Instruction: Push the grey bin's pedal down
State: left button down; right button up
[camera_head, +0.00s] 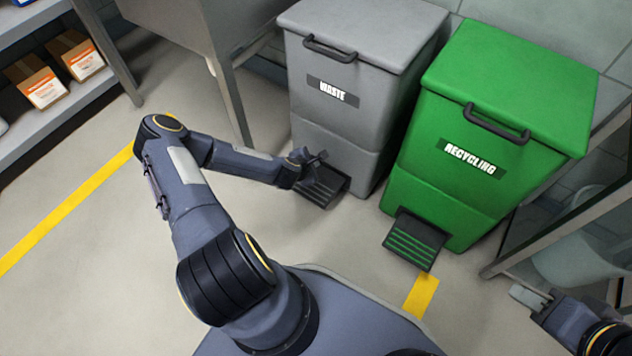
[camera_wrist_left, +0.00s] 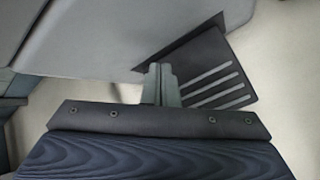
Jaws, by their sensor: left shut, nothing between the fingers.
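The grey bin (camera_head: 338,135) labelled WASTE stands at the back centre with its lid closed. Its black ridged pedal (camera_head: 324,187) sticks out low at the front. My left gripper (camera_head: 309,157) is shut and empty, at the pedal's bin-side end and close to the bin front. In the left wrist view the shut fingers (camera_wrist_left: 161,84) overlap the left part of the pedal (camera_wrist_left: 215,72), with the bin wall (camera_wrist_left: 90,38) above. I cannot tell whether the fingers touch the pedal. My right gripper (camera_head: 530,297) is at the lower right; its finger gap is not clear.
A green RECYCLING bin (camera_head: 472,140) with its own pedal (camera_head: 415,240) stands right of the grey bin. A metal table leg (camera_head: 236,105) is close behind my left forearm. A shelf with boxes (camera_head: 42,88) is at the far left. The floor between is clear.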

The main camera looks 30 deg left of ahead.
pick_arm(q)
notch_tip(320, 180, down, 6)
jog(key=b, duration=0.5)
jog(key=shift+f, duration=1.35)
jog(key=shift+f, duration=0.15)
dwell(0.6)
jog(key=shift+f, duration=0.25)
jog(key=shift+f, duration=1.3)
dwell(1.1)
dwell(0.4)
jog(key=shift+r+p, duration=1.25)
jog(key=shift+r, duration=0.45)
jog(key=shift+r, duration=0.1)
